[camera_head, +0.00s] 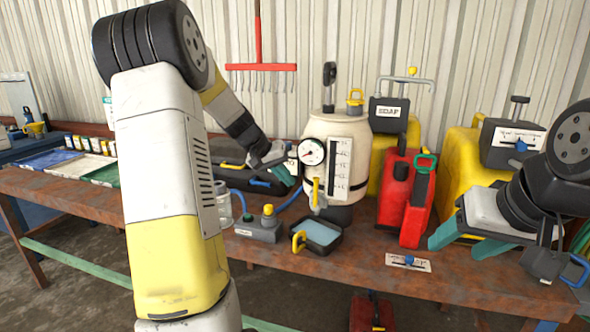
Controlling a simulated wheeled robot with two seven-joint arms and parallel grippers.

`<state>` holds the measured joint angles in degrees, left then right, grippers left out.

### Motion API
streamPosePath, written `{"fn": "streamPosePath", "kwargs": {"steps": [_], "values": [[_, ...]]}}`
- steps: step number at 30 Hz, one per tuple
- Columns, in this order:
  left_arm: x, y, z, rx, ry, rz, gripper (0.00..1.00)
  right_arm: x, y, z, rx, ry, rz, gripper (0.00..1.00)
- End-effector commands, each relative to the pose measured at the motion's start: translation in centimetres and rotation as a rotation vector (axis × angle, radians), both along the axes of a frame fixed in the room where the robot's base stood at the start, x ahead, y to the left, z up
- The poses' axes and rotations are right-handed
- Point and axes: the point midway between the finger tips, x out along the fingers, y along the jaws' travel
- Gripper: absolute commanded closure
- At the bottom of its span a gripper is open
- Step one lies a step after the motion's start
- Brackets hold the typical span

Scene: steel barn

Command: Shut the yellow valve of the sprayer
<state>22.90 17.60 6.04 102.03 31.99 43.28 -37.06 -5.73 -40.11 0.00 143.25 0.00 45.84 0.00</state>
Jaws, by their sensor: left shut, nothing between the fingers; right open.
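The sprayer (338,135) is a cream tank on the table with a round gauge and a dark scale on its front. Its yellow valve (316,192) is a small lever low on the front left, standing about upright. My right gripper (462,232) is open, with teal fingers, at the right beyond the red can, well away from the valve.
A black tray (318,236) and a grey block with a yellow knob (262,226) stand in front of the sprayer. A red can (397,190) and yellow containers (462,160) stand to its right. A plate with a blue lever (408,262) is at the table's front edge (350,272).

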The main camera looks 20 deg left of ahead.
Motion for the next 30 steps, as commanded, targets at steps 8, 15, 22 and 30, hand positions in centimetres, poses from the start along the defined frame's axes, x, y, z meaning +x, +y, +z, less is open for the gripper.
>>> {"fn": "streamPosePath", "kwargs": {"steps": [8, 15, 22, 30], "values": [[1.5, -3.5, -2.0, 0.001, -0.001, -0.004, 1.0, 0.0, 0.0, 0.0, 0.0, 0.0, 0.0, 0.43], [1.8, -4.9, -2.0, 0.0, 0.0, -0.001, 1.0, 0.0, 0.0, 0.0, 0.0, 0.0, 0.0, 0.43], [1.8, -5.0, -2.0, 0.0, 0.0, -0.001, 1.0, 0.0, 0.0, 0.0, 0.0, 0.0, 0.0, 0.43], [2.2, -5.1, -1.9, 0.021, -0.002, -0.002, 1.0, 0.0, 0.0, 0.0, 0.0, 0.0, 0.0, 0.43]]}}
